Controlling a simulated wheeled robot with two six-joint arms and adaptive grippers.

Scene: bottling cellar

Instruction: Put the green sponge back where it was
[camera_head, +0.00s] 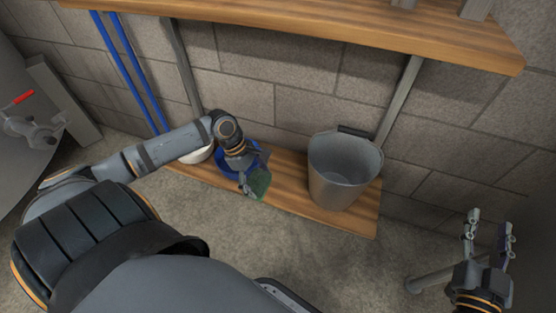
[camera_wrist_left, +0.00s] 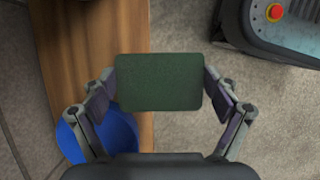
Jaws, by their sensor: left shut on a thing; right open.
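The green sponge (camera_head: 260,183) is a flat green block held at the front edge of the low wooden shelf. It also shows in the left wrist view (camera_wrist_left: 159,82), between the two fingers. My left gripper (camera_head: 252,184) is shut on the sponge, in front of a blue bucket (camera_head: 229,170); the blue bucket also shows at the lower left of the left wrist view (camera_wrist_left: 112,132). My right gripper (camera_head: 488,236) is open and empty at the lower right, away from the shelf. Part of the blue bucket is hidden by my left gripper.
The low wooden shelf (camera_head: 290,200) also holds a grey metal bucket (camera_head: 337,185) on the right and a white container (camera_head: 199,154) on the left, partly hidden by my left arm. A higher wooden shelf (camera_head: 330,22) runs above. Bare shelf shows between the buckets.

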